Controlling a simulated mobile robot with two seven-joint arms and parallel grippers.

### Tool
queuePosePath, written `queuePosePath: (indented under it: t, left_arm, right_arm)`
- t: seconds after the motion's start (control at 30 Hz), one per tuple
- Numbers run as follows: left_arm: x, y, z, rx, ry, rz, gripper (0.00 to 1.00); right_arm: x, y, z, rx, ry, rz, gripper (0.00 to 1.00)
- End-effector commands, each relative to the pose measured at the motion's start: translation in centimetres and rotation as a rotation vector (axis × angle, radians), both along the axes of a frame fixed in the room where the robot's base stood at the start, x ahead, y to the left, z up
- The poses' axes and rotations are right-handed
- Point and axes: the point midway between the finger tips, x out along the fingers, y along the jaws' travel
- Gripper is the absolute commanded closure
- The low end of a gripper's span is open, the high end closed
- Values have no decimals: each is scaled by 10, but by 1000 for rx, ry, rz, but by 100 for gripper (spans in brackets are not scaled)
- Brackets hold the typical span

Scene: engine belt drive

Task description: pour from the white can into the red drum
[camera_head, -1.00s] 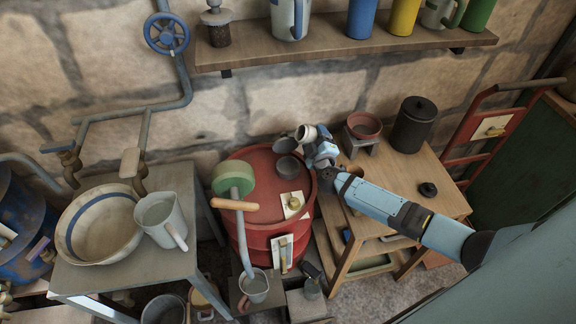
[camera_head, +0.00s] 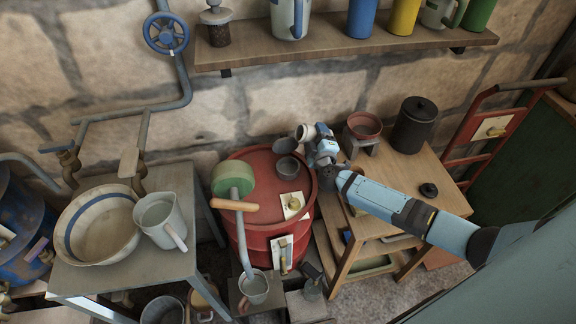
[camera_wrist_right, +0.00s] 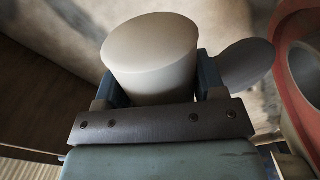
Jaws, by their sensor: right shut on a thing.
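The red drum (camera_head: 262,238) stands upright in the middle of the head view. Two dark round cups or funnels (camera_head: 287,166) show at its top; what they are is hard to tell. My right gripper (camera_head: 313,140) is at the drum's back right edge, shut on the white can (camera_head: 305,131). The can also fills the middle of the right wrist view (camera_wrist_right: 150,55), between the two fingers. In the head view it looks tilted toward the left, above the drum's rim. Its contents cannot be seen, and no stream shows. My left gripper is not in view.
A wooden table (camera_head: 400,180) right of the drum holds a red bowl (camera_head: 363,125) and a black canister (camera_head: 414,124). A wall shelf (camera_head: 345,45) runs above.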

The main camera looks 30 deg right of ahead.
Motion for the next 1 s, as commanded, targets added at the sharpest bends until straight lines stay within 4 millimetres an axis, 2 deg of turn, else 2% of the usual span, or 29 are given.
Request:
queuePosePath:
  t: [1.0]
  left_arm:
    - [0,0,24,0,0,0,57]
  right_arm:
    - [0,0,-17,-132,34,-1,88]
